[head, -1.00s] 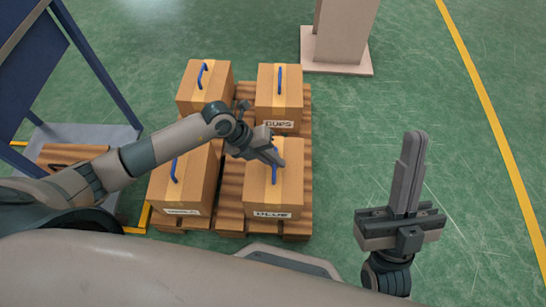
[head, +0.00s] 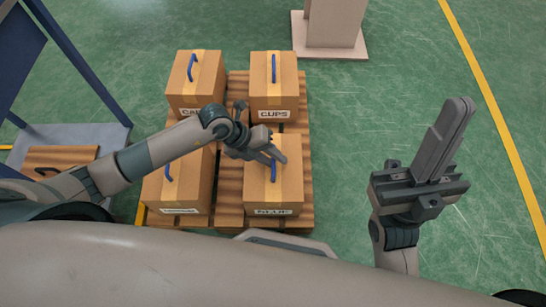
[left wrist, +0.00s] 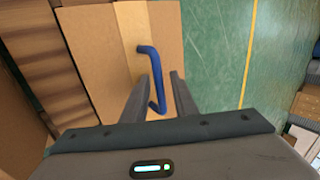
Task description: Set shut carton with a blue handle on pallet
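Shut brown cartons with blue handles stand on a wooden pallet (head: 232,222). The near-right carton (head: 290,190) has its handle (head: 273,173) under my left gripper (head: 272,156). In the left wrist view its handle (left wrist: 154,75) lies between the two fingers, with gaps beside it, so the gripper is open. The carton's top (left wrist: 110,40) fills the middle left of that view. The other cartons are the near-left one (head: 180,188), the far-left one (head: 196,90) and the far-right one (head: 272,90), marked CUPS. My right gripper (head: 458,110) points up, empty, its fingers together.
A beige pillar on a base (head: 330,40) is behind the pallet. Green floor (head: 400,90) lies open on the right, with a yellow line (head: 490,100).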

